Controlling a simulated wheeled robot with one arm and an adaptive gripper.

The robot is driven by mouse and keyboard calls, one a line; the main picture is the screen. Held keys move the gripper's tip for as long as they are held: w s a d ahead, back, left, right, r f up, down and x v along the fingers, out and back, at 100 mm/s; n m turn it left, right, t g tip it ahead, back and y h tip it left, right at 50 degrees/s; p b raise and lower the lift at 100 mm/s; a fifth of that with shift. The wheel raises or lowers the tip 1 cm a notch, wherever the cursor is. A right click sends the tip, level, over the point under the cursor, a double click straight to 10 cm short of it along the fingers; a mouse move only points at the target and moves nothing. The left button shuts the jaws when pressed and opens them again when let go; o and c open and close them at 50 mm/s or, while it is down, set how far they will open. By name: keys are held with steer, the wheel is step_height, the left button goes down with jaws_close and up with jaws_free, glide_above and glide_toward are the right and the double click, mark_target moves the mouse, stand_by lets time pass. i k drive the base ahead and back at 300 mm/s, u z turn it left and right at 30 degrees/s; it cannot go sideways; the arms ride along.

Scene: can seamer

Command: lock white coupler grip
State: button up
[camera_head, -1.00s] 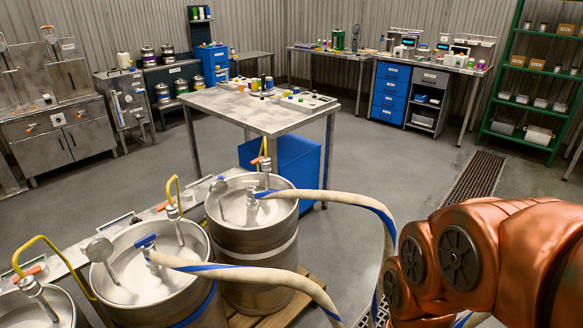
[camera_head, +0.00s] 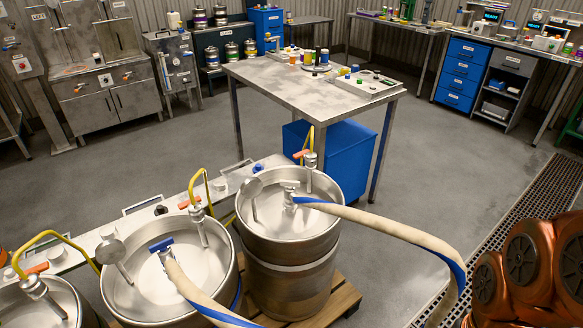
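Steel kegs stand in a row at the lower left. The middle keg (camera_head: 222,291) holds a coupler with a blue grip (camera_head: 161,245), and a cream hose (camera_head: 192,287) with a blue stripe runs from it. The right keg (camera_head: 335,235) holds a pale metallic coupler (camera_head: 289,194) with a similar hose (camera_head: 400,229). I cannot tell for sure which grip is the white one, or whether it is locked. A third keg (camera_head: 78,300) is cut off at the left. My copper-coloured arm shows at the lower right; my gripper is out of view.
A narrow bench (camera_head: 146,226) with yellow hoses and orange-handled taps runs behind the kegs. A wooden pallet (camera_head: 342,297) lies under them. A steel table (camera_head: 262,75) and a blue bin (camera_head: 336,165) stand beyond. A floor grate (camera_head: 520,220) runs along the right; open floor lies between.

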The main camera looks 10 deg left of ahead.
mark_target(290, 184)
steer(key=u, duration=0.45)
steer(key=i, duration=0.65)
steer(key=u, duration=1.1)
steer(key=i, duration=0.25)
steer(key=u, duration=0.2)
